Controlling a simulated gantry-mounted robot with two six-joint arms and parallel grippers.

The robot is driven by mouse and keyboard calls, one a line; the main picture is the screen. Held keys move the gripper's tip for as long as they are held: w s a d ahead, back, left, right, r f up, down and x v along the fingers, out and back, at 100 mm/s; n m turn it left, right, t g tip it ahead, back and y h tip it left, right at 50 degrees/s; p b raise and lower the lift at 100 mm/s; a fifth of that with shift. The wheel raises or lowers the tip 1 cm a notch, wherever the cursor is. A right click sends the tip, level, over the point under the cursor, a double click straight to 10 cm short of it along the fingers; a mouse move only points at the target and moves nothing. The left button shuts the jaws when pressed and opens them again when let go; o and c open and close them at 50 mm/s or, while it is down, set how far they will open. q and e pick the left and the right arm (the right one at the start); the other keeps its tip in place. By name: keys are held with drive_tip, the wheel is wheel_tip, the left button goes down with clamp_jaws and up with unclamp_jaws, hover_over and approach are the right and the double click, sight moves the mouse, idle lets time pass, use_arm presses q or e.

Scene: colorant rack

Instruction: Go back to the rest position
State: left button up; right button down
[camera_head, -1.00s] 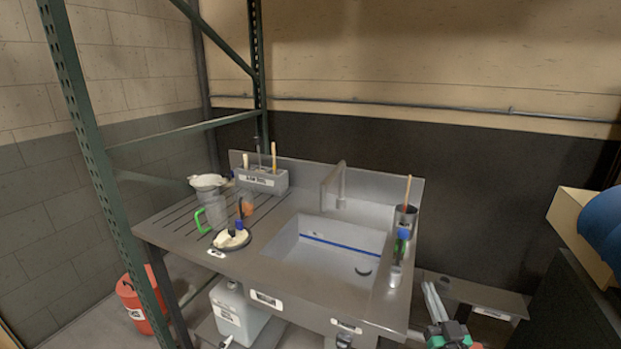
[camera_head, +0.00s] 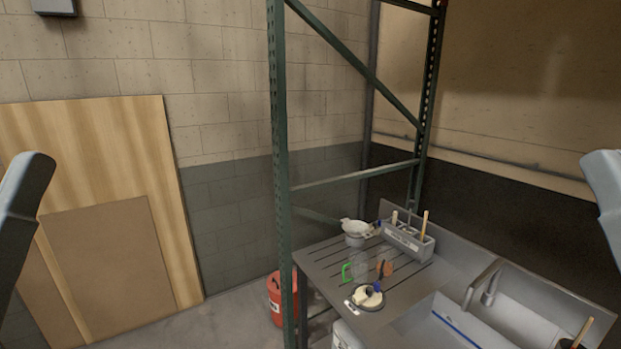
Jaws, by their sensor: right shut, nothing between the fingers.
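The grey shape at the left edge of the head view is part of my left arm (camera_head: 22,205). The grey shape at the right edge is part of my right arm (camera_head: 606,190). Both arms are cut off by the frame. I see no fingertips of either gripper in the head view, and nothing held shows.
A red container (camera_head: 274,300) is on the floor. Wooden boards (camera_head: 110,150) lean at left.

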wheel_tip(320, 180, up, 24)
drive_tip(key=p, duration=2.1)
drive_tip(key=shift+r, duration=0.25)
